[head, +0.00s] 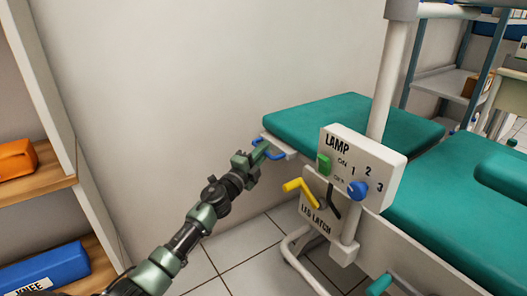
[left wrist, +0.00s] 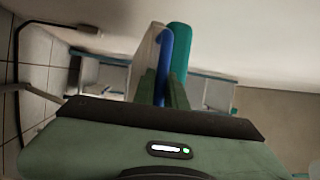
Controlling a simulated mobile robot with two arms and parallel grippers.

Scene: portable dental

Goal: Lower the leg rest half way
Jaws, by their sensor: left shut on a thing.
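The leg rest (head: 350,120) is a green pad at the end of the dental chair. It looks roughly level in the head view. A blue handle (head: 274,154) sticks out from its near left end. My left gripper (head: 260,154) is at that handle and shut on it. In the left wrist view the blue handle (left wrist: 165,50) stands between my fingers (left wrist: 162,90), with the green pad edge (left wrist: 180,48) beside it. The yellow lever (head: 299,188) sits on the LEG LATCH panel (head: 316,224), right of my gripper. My right gripper is out of sight.
A LAMP panel (head: 384,158) with a green switch and blue knob hangs on a white post (head: 390,75). The green seat (head: 440,222) is at the right. Shelves (head: 40,190) with orange and blue items stand at the left. Tiled floor (head: 245,255) shows below my arm.

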